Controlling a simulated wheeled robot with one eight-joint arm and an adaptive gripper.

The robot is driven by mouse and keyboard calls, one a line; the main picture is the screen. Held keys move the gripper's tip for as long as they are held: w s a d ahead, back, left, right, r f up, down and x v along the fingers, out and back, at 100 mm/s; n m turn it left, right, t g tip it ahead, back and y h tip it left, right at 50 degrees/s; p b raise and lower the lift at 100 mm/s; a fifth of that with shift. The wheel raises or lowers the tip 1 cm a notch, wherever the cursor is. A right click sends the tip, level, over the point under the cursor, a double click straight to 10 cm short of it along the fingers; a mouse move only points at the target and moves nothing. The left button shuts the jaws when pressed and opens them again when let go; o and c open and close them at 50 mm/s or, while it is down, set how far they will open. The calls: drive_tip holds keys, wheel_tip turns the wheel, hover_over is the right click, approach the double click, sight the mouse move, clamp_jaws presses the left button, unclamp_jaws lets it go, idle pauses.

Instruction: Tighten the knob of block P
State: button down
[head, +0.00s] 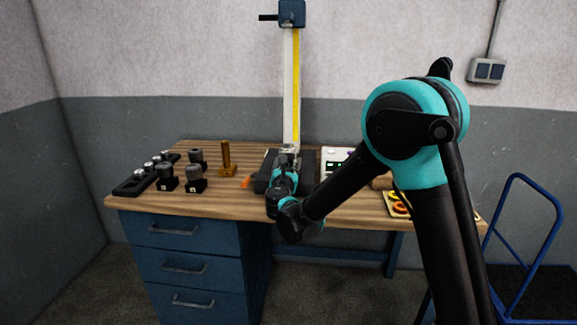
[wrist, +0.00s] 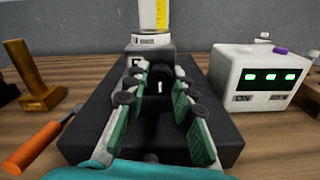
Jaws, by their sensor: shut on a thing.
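My gripper (wrist: 161,88) reaches down over a dark block (wrist: 90,128) on the bench. Its green-padded fingers are shut on a black round knob (wrist: 159,76) with a short white mark on its face. A white label with a dark letter, partly hidden by a finger, shows behind the knob; I cannot tell for sure that it reads P. In the head view my gripper (head: 288,163) is at the block (head: 261,183), and my arm hides the knob there.
A tall column with a yellow scale (head: 296,90) stands just behind the block. A white box with green displays (wrist: 266,76) is right, a brass post (wrist: 32,75) and orange-handled tool (wrist: 32,147) left. Several dark cylinder-topped pieces (head: 165,178) stand farther left. A blue trolley (head: 540,225) is at right.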

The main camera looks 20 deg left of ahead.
drive_tip(key=c, duration=1.3)
unclamp_jaws()
drive_tip(key=shift+o, duration=0.2)
drive_tip(key=shift+s, duration=0.1)
drive_tip(key=v, duration=1.2)
